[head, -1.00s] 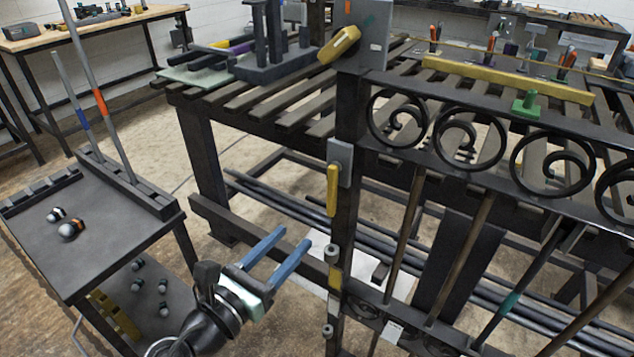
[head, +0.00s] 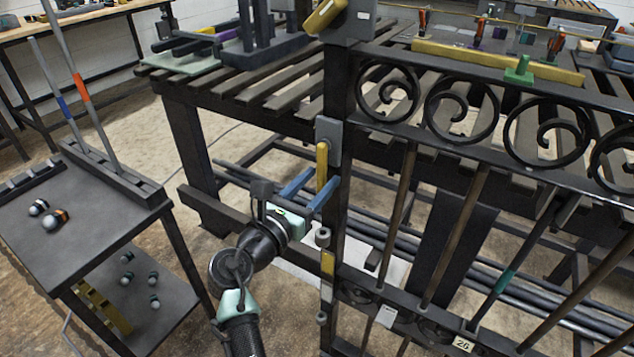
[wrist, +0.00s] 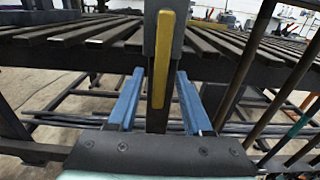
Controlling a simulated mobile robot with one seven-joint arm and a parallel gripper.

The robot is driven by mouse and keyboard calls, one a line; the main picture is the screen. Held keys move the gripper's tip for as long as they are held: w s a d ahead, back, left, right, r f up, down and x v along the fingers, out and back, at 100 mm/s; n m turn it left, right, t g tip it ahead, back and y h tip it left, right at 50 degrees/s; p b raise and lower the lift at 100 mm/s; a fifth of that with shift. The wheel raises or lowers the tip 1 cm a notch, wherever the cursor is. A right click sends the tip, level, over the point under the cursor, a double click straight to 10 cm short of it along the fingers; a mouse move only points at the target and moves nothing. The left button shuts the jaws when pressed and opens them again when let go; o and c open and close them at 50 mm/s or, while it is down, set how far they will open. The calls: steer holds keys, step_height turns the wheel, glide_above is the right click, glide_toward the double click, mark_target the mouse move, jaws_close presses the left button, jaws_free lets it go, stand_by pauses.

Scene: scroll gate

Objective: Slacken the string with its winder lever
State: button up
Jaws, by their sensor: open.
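A yellow lever (head: 322,160) hangs upright on a small grey plate (head: 329,131) on the dark gate post. In the wrist view this lever (wrist: 162,58) stands between and beyond the two blue fingers, with a gap on each side. My gripper (head: 321,178) is open and empty, its fingers pointing at the post. A second yellow lever (head: 325,14), tilted, sits on a larger grey plate (head: 356,20) at the post's top. A thin yellowish line (head: 480,17), possibly the string, runs right from near there. I cannot tell which lever winds it.
The gate (head: 440,160) with scrolls and bars fills the right. A slatted bench (head: 270,90) stands behind the post. A dark cart (head: 85,215) with small balls and leaning rods stands at left. Open floor lies between cart and bench.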

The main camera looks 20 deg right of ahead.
steer(key=shift+c, duration=0.3)
jaws_close()
stand_by(1.1)
